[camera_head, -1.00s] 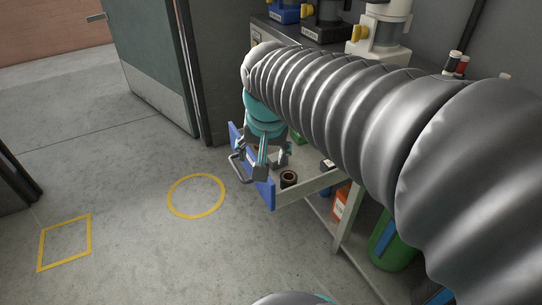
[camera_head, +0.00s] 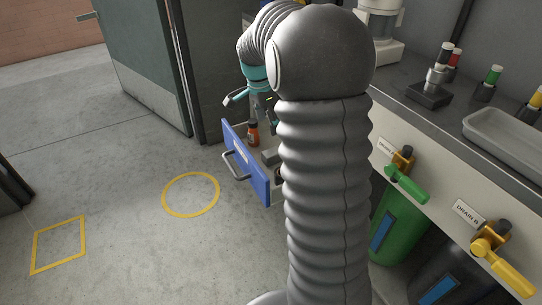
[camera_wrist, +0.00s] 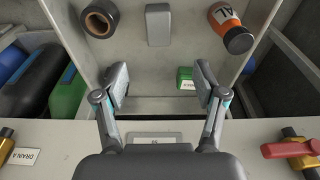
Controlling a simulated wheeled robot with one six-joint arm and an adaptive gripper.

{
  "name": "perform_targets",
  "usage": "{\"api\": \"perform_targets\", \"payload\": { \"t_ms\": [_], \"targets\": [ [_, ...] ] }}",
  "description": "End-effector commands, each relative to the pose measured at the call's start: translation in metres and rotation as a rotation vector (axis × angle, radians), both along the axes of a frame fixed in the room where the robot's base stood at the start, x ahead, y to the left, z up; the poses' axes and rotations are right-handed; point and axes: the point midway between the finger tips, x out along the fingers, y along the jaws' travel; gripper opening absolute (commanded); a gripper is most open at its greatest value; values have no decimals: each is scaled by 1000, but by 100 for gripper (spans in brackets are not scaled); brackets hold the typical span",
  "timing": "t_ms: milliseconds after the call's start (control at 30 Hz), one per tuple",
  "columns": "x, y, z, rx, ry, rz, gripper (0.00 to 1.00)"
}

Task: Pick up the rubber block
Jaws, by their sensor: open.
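A plain grey block (camera_wrist: 158,25), which looks like the rubber block, lies in an open drawer in the wrist view. In the head view the grey block (camera_head: 270,157) shows inside the drawer (camera_head: 247,167), close beside my arm. My gripper (camera_wrist: 160,84) is open and empty, its two fingers spread apart. In the wrist view the block appears above the gap between the fingertips, apart from them. In the head view my arm hides part of the drawer and of the gripper.
The drawer also holds a dark ring-shaped roll (camera_wrist: 98,19), an orange bottle (camera_wrist: 235,38) and a small green box (camera_wrist: 186,78). The drawer walls stand close around them. Drain valves (camera_head: 407,178) project from the bench front at right. The floor (camera_head: 120,190) at left is clear.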

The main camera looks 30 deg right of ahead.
Motion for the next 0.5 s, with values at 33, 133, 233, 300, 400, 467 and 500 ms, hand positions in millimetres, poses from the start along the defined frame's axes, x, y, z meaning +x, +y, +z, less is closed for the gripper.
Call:
{"api": "perform_targets", "payload": {
  "t_ms": [33, 133, 233, 300, 400, 467, 500],
  "targets": [
    [0, -1, -10, 1, 3, 0, 71],
    [-1, -4, -28, 2, 4, 0, 71],
    [-1, -6, -46, 2, 3, 1, 71],
    [0, -8, -57, 2, 2, 1, 71],
    [0, -9, -68, 1, 0, 1, 71],
    [0, -10, -72, 1, 1, 1, 71],
    [0, -10, -74, 1, 1, 2, 71]
  ]
}}
